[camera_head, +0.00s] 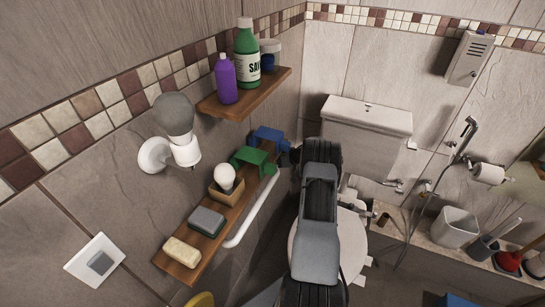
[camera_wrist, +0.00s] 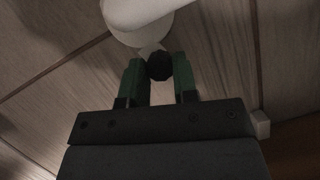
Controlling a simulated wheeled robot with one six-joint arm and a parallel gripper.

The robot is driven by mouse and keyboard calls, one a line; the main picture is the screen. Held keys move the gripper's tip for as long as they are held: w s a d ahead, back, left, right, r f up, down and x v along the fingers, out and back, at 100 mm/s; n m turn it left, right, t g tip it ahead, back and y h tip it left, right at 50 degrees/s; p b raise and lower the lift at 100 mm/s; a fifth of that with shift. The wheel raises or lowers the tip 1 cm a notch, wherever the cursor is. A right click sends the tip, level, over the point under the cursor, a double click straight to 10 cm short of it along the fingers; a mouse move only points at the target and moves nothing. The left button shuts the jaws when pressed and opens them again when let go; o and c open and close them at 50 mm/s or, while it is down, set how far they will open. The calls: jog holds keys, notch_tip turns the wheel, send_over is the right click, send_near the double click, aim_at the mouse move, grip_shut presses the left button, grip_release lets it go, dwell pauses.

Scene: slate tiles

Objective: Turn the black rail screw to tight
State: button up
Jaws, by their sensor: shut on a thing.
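The black rail screw (camera_wrist: 159,66) is a small dark round knob in the wrist view, just below a white rounded fitting (camera_wrist: 138,20). My gripper (camera_wrist: 158,74) has its two green fingers on either side of the knob and is shut on it. How far the screw is turned cannot be told. In the head view my gripper (camera_head: 290,157) reaches to the wall at the far end of the lower shelf. The white rail (camera_head: 257,208) runs under that shelf. The screw is hidden there behind my arm and the shelf.
The lower wooden shelf (camera_head: 218,218) close to my gripper carries a blue item (camera_head: 268,135), a green item (camera_head: 250,158), a bulb in a box, and soap. An upper shelf (camera_head: 262,95) holds bottles. A toilet (camera_head: 367,125) stands beneath and behind my arm.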

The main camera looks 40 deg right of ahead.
jog(key=shift+d+f+m+y+b, duration=0.15)
jog(key=shift+m+y+b, duration=0.45)
jog(key=shift+m, duration=0.7)
jog(key=shift+y, duration=0.3)
jog(key=o, duration=0.7)
jog(key=shift+c, duration=0.2)
jog(key=b+v, duration=0.1)
jog(key=v, duration=1.2)
jog(key=shift+s+d+r, duration=0.15)
jog(key=shift+d+r, duration=0.1)
jog(key=shift+r, duration=0.15)
jog(key=shift+a, duration=0.1)
